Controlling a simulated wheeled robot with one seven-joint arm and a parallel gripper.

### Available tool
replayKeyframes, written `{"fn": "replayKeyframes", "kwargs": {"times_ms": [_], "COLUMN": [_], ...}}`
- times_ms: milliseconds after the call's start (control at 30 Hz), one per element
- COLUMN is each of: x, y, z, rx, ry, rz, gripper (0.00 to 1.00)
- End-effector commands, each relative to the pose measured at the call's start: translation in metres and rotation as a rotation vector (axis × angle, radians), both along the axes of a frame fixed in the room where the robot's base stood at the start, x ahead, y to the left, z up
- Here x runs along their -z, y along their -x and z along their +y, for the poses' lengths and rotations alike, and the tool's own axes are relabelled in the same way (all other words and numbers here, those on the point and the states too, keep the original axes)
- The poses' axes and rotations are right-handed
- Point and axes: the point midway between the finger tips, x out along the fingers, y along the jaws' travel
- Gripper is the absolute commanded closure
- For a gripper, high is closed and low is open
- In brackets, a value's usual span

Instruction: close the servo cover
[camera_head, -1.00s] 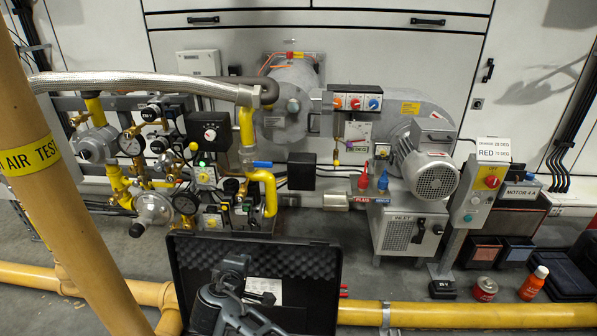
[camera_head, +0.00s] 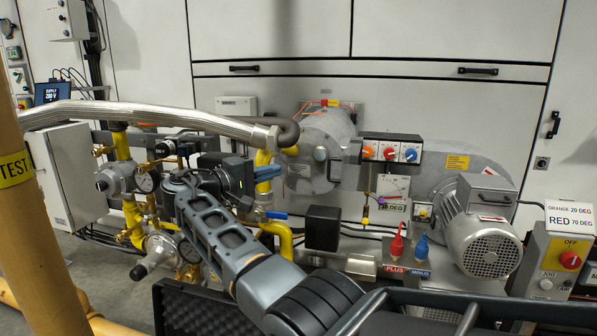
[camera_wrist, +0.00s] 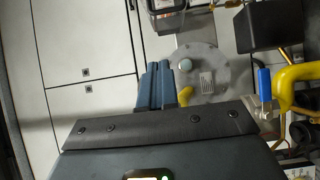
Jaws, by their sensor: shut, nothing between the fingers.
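My gripper (camera_head: 243,178) is in front of the valve train in the head view, pointing to the right. In the wrist view its two blue-grey fingers (camera_wrist: 157,72) lie side by side, shut and empty. They point towards the round grey burner end (camera_wrist: 200,75), which lies behind them. The servo and its cover are mostly hidden behind my gripper and forearm in the head view. I cannot tell how far open the cover is, or whether the fingers touch it.
A braided hose (camera_head: 150,112) passes above. A blue-handled valve (camera_wrist: 265,84) on yellow pipe and a black box (camera_head: 322,228) are close on the right. A yellow post (camera_head: 35,215) stands at left.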

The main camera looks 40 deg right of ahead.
Motion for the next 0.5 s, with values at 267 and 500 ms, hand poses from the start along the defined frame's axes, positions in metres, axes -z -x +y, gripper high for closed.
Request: {"fn": "replayKeyframes", "kwargs": {"times_ms": [267,500], "x": [0.003,0.003], "y": [-0.002,-0.004], "z": [-0.051,-0.096], "rx": [0.004,0.001], "ry": [-0.001,-0.001], "rz": [-0.001,-0.001], "gripper": [1.00,1.00]}}
